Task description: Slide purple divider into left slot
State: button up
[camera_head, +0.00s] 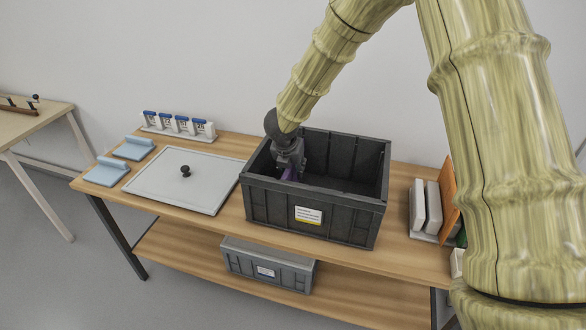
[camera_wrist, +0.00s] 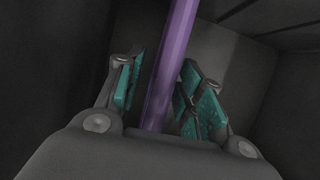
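The purple divider (camera_head: 290,174) stands in the left part of the dark grey crate (camera_head: 265,206). Only a small piece of it shows in the head view, below my gripper (camera_head: 291,163). In the wrist view the purple divider (camera_wrist: 172,62) is a narrow upright strip running between the two teal finger pads of my gripper (camera_wrist: 163,88). The fingers are spread, with a dark gap on the left of the strip; the right pad is close to it. The slots and the divider's lower edge are hidden, so I cannot tell how it is seated.
A grey lid (camera_head: 182,194) with a black knob lies left of the crate. Light blue pieces (camera_head: 107,172) and a row of labelled blue-topped items (camera_head: 180,124) are farther left. Grey and orange panels (camera_head: 433,206) stand at right. Another grey bin (camera_head: 267,266) is on the lower shelf.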

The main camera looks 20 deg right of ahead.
jog(key=v, duration=1.1)
jog(key=shift+s+r, duration=0.1)
jog(key=shift+r, duration=0.2)
